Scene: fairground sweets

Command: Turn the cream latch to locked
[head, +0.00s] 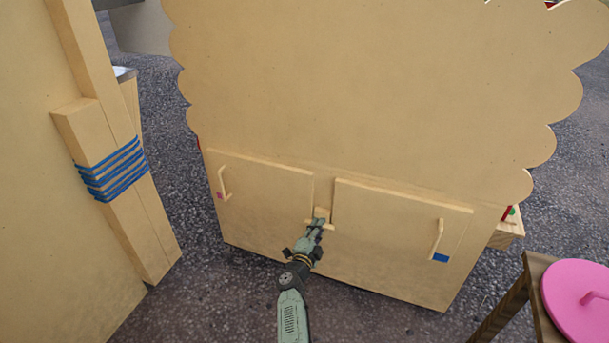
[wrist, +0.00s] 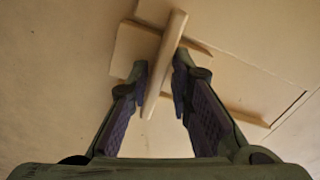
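The cream latch (head: 321,213) sits between two low cupboard doors on the back of a cream wooden stall. In the wrist view its bar (wrist: 168,50) runs lengthwise between my fingers, slightly tilted, over a flat cream backing piece. My gripper (head: 318,226) is at the latch, reaching from below and partly covering it in the head view. In the wrist view my gripper (wrist: 160,75) is open, with one finger on each side of the bar. Narrow gaps seem to show beside the bar; I cannot tell whether either fingertip touches it.
The left door (head: 265,195) has a cream handle and a pink mark. The right door (head: 385,230) has a handle and a blue mark. A post with blue rope (head: 112,170) stands left. A stool with a pink lid (head: 580,300) is at lower right.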

